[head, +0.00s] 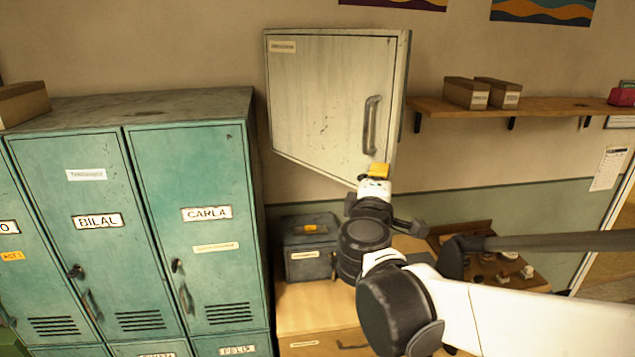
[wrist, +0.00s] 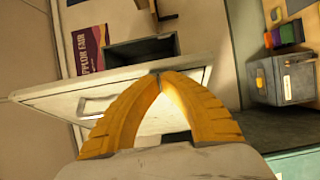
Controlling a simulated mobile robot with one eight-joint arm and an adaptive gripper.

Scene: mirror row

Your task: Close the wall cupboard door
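The wall cupboard door (head: 325,95) is a pale, worn panel with a grey bar handle (head: 371,125) near its right edge. It stands open, hinged at the left, its right edge swung out from the wall. My gripper (head: 377,170) is at the door's lower right corner, below the handle. In the wrist view, the yellow fingers (wrist: 160,76) meet at their tips with nothing seen between them. They overlap the door (wrist: 60,95) near its edge, and the handle (wrist: 97,103) shows to their left. I cannot tell whether they touch it.
Green lockers (head: 190,200) stand to the left. A wall shelf (head: 550,107) with boxes is at the right. Below the cupboard, a grey case (head: 310,248) sits on a wooden cabinet (head: 310,305). A tray of small items (head: 500,265) is beyond my arm.

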